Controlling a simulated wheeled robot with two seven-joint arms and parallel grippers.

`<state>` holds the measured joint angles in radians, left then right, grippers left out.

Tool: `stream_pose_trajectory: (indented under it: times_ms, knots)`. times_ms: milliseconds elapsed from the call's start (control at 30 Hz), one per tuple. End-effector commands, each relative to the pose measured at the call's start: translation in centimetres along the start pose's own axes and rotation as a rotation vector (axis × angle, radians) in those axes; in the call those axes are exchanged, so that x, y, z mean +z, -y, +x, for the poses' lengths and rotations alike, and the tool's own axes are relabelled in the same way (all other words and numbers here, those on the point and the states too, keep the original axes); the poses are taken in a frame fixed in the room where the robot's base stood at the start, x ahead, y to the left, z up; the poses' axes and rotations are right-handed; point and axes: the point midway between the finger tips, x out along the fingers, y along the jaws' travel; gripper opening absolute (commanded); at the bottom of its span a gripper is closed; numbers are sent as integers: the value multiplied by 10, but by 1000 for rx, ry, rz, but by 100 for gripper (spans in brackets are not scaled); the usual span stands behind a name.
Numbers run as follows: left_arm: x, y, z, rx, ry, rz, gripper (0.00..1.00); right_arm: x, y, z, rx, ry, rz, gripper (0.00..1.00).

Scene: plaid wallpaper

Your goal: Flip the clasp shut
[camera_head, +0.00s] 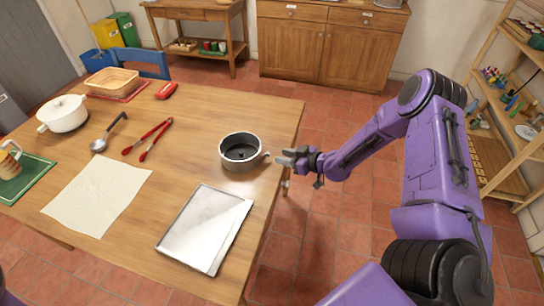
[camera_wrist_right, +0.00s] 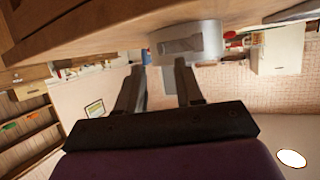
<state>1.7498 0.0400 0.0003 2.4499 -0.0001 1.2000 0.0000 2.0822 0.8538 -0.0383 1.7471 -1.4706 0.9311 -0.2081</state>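A round grey metal pan (camera_head: 240,150) with a dark inside stands on the wooden table near its right edge. Its clasp (camera_head: 262,157) sticks out from the pan's right side, toward my right gripper (camera_head: 288,157). In the right wrist view the pan's wall (camera_wrist_right: 210,40) shows at the top, with the clasp (camera_wrist_right: 180,45) as a flat plate on it. My right gripper also shows there (camera_wrist_right: 159,68), its two fingers apart with nothing between them, just short of the clasp. Whether a fingertip touches it I cannot tell. My left gripper is out of view.
A shelf rack (camera_head: 510,110) stands at the right. Floor beside the table's right edge is free.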

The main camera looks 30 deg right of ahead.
Motion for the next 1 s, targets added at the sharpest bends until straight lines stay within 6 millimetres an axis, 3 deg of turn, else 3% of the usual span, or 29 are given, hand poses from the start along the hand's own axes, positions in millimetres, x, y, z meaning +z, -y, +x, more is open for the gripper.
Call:
stream_pose_trajectory:
  times_ms: [200, 567, 667, 700, 867, 1000]
  knots:
    - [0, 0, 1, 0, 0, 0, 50, 0, 1, 39, -2, 2, -2, 36]
    - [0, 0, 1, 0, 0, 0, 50, 0, 1, 48, -1, 0, 3, 36]
    - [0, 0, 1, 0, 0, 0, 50, 0, 1, 48, -1, 0, 3, 4]
    - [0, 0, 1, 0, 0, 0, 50, 0, 1, 48, -1, 0, 3, 0]
    - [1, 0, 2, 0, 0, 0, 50, 0, 1, 49, -6, -1, -1, 0]
    - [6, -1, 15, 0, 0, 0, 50, 1, -2, 55, -70, -1, -33, 0]
